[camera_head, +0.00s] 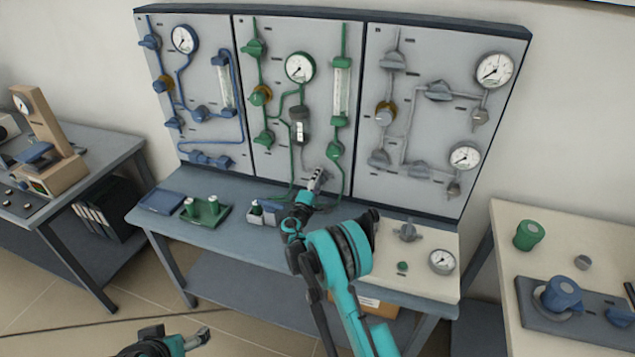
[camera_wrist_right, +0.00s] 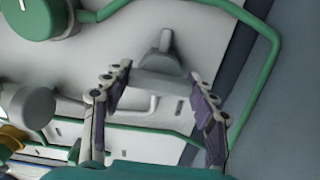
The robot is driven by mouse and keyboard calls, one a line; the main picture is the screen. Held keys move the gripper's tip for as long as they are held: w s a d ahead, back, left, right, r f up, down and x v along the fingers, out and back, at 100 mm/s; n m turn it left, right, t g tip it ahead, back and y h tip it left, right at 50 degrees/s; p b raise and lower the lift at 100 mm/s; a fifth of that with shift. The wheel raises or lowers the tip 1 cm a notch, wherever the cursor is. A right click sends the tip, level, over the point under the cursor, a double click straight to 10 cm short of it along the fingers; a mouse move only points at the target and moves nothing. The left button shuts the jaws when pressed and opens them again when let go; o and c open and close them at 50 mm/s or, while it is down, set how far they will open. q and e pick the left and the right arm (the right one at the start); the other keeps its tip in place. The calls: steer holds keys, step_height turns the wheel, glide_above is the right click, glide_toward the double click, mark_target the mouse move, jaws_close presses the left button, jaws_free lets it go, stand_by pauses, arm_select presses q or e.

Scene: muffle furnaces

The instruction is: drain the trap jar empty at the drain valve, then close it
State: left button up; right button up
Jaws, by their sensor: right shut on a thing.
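The trap jar (camera_head: 299,128) hangs upright in the middle green-piped panel, with a dark grey upper part and a pale window. Its liquid level is too small to read. My right gripper (camera_head: 316,178) reaches the lower part of this panel, below the jar. In the right wrist view its two fingers (camera_wrist_right: 158,100) stand either side of a grey valve handle (camera_wrist_right: 165,60), apparently the drain valve, and are shut on it. The gripper mostly hides this valve in the head view. My left gripper (camera_head: 203,337) is low at the bottom edge, away from the panel; its jaw opening is unclear.
A blue-piped panel (camera_head: 205,130) and a grey-piped panel (camera_head: 425,60) flank the middle one. The bench (camera_head: 230,243) below holds a green tray (camera_head: 212,217) and a small bottle holder (camera_head: 257,213). A side table (camera_head: 590,240) stands right. Green pipes (camera_wrist_right: 262,85) run near my right fingers.

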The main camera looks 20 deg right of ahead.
steer(key=shift+n, duration=0.4)
steer(key=o, duration=1.2)
steer(key=shift+c, duration=0.2)
steer(key=v, duration=1.2)
